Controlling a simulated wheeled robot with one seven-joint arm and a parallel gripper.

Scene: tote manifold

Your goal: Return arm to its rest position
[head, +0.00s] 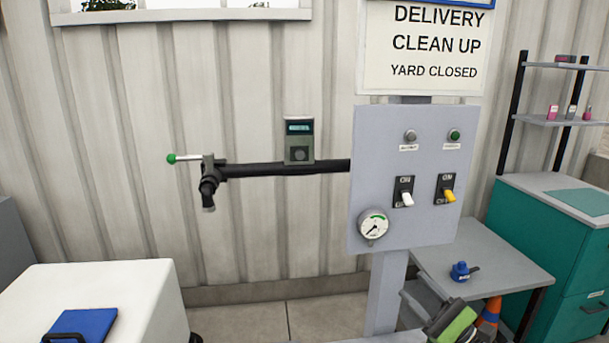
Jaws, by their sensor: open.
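My gripper (428,313) shows at the bottom edge, right of centre, as a tilted dark part with a lime-green face. It is cut off by the frame. It is open, with nothing seen in it, low in front of the side table and well away from the pipe. The black pipe (262,170) runs along the wall to a valve (209,180) with a green-tipped lever (185,158), which lies level to the left. A meter (299,141) sits on the pipe. The control panel (380,180) has a white-handled switch (406,197), a yellow-handled switch (447,192) and a gauge (372,225).
A white tote (150,295) with a blue lid (80,327) stands front left. A side table (510,258) holds a blue fitting (460,271). An orange cone (490,312) and a teal cabinet (535,235) stand at right. Tiled floor (255,322) shows between tote and panel post.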

